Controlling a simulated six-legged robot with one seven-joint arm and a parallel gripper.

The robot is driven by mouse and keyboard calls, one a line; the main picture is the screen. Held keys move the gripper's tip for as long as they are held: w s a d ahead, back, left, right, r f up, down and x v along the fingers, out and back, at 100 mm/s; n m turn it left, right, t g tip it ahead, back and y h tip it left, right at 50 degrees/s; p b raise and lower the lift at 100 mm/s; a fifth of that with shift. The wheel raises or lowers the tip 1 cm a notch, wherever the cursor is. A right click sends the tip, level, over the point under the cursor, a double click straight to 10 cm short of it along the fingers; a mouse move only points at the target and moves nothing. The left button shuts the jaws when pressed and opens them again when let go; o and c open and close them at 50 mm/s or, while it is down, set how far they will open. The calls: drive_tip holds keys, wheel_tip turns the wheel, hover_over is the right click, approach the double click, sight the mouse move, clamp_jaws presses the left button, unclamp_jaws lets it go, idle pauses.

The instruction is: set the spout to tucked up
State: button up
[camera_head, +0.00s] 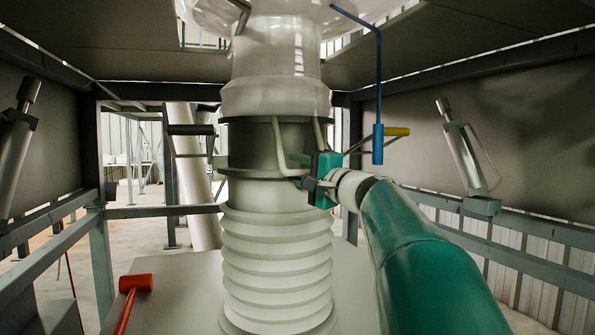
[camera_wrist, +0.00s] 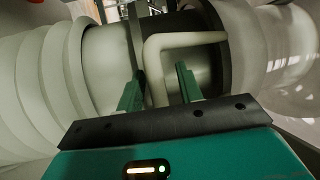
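The bag's pale, glossy spout (camera_head: 277,60) hangs down at the top centre in the head view and meets a dark collar (camera_head: 262,145). Its lower end is hidden there. A pale bent handle (camera_head: 279,140) is on the collar's front. The handle also shows in the wrist view (camera_wrist: 157,75), as a bent bar across the dark collar (camera_wrist: 205,65). My gripper (camera_head: 303,182) is at the collar's right front. In the wrist view my two green fingers (camera_wrist: 160,90) are apart, with one leg of the handle between them. I cannot see contact with either finger.
A ribbed pale bellows (camera_head: 277,265) stands below the collar. A blue hooked rod (camera_head: 377,95) and yellow-ended lever (camera_head: 396,131) are close above my arm. A red mallet (camera_head: 135,284) lies at lower left. Grey frame beams (camera_head: 530,235) enclose both sides.

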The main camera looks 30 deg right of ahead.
clamp_jaws()
wheel_tip(320, 180, up, 9)
drive_tip(key=shift+r, duration=0.15)
drive_tip(key=shift+s, duration=0.1)
unclamp_jaws()
drive_tip(key=v, duration=1.3)
drive_tip(key=shift+s, duration=0.35)
drive_tip(key=shift+d, duration=0.1)
